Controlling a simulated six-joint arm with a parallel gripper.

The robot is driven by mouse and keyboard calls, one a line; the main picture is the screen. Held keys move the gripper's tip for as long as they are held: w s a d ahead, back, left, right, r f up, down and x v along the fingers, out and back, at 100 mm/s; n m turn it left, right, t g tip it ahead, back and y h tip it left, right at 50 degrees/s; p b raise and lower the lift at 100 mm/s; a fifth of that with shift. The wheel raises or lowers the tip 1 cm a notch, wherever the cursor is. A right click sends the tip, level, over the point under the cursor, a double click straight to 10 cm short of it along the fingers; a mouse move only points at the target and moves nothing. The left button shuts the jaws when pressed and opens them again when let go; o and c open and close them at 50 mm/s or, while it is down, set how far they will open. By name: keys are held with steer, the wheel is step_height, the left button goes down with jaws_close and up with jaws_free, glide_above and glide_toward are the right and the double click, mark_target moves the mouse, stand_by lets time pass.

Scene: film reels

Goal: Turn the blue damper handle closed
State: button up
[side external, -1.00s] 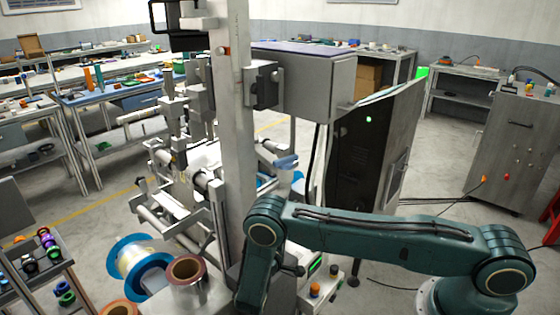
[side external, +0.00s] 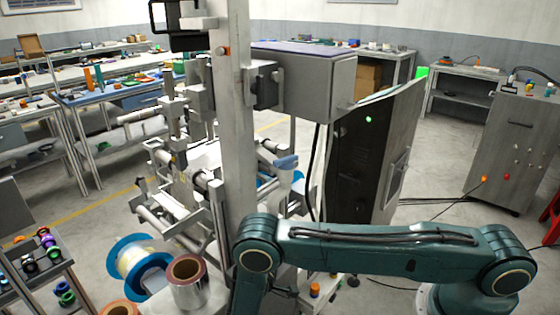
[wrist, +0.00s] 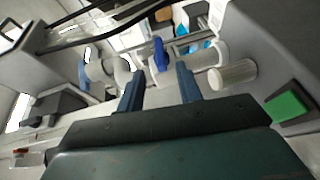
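The blue damper handle (wrist: 160,54) shows in the wrist view as a narrow upright blue piece among white pipe fittings. My gripper (wrist: 158,84) is open, with its two blue-grey fingers apart and nothing between their tips. The handle appears beyond the fingertips, between them in the picture; there is no visible contact. In the side view a blue piece (side external: 286,162) sits on top of a white pipe behind the machine's post; I cannot tell whether it is the same handle. My gripper is mostly hidden there behind my arm and the machine.
A white cylinder (wrist: 233,75) lies right of the fingers, and a green block (wrist: 287,107) is farther right. Dark cables (wrist: 100,32) cross the upper left. In the side view the grey post (side external: 238,130), control cabinet (side external: 365,150) and copper-rimmed reel (side external: 188,285) crowd my arm.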

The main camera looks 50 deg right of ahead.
steer(key=c, duration=0.5)
steer(key=shift+w+r+m, duration=0.1)
steer(key=shift+m, duration=0.2)
jaws_close()
steer(key=w+r+m+g+y, duration=0.1)
steer(key=r+m+g+y, duration=0.2)
steer(key=r+m, duration=0.4)
steer(key=w+r+m+g+y, duration=0.2)
steer(key=r+m, duration=0.5)
steer(key=m, duration=0.7)
steer(key=g+y, duration=0.1)
steer(key=y, duration=0.1)
steer(key=shift+w+a+r+y, duration=0.3)
steer(key=shift+a+r, duration=0.05)
steer(key=shift+r, duration=0.05)
